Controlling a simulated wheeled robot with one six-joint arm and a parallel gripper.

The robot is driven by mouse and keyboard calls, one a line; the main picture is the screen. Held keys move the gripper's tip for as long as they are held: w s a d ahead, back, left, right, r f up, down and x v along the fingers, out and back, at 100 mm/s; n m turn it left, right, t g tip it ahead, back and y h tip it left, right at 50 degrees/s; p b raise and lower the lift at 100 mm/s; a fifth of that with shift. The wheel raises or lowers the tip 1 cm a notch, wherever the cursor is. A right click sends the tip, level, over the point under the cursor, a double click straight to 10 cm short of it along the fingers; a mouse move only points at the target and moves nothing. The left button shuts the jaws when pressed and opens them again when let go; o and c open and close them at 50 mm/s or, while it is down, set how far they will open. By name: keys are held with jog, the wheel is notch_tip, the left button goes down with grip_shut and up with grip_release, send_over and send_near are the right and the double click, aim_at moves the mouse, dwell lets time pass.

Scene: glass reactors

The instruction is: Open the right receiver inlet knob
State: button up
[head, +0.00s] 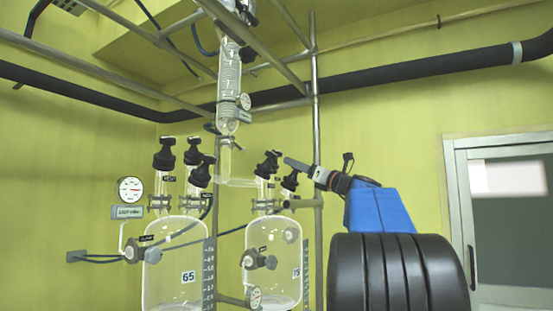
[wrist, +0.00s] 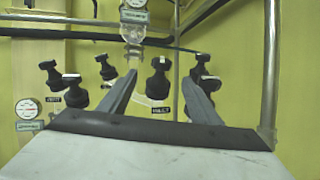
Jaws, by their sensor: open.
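The right glass receiver (head: 272,280) stands right of centre in the head view, with black knobs on its top necks. One black knob (head: 268,162) has a small label below it. In the wrist view a black knob (wrist: 158,80) with a white mark on top stands above a label that seems to read INLET. My gripper (head: 290,162) is open, its tips close to this knob in the head view. In the wrist view its two fingers (wrist: 160,77) appear on either side of the knob, with nothing held. Whether they touch it cannot be told.
Another black knob (head: 290,180) sits just below my fingers. The left receiver (head: 172,275) has several similar knobs, one labelled VENT. A vertical metal pole (head: 316,120) stands close behind my gripper. A glass column (head: 228,90) hangs above. A door (head: 505,215) is at right.

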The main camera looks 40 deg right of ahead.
aim_at(275, 157)
jog(key=w+r+h, duration=0.1)
jog(key=w, duration=0.3)
jog(key=w+a+r+m+h, duration=0.1)
jog(key=w+r, duration=0.1)
jog(key=w, duration=0.3)
jog(key=w+r+m+h, duration=0.1)
jog(key=w+r, duration=0.1)
jog(key=w, duration=0.3)
jog(key=shift+a+r, duration=0.15)
jog(key=c, duration=1.1)
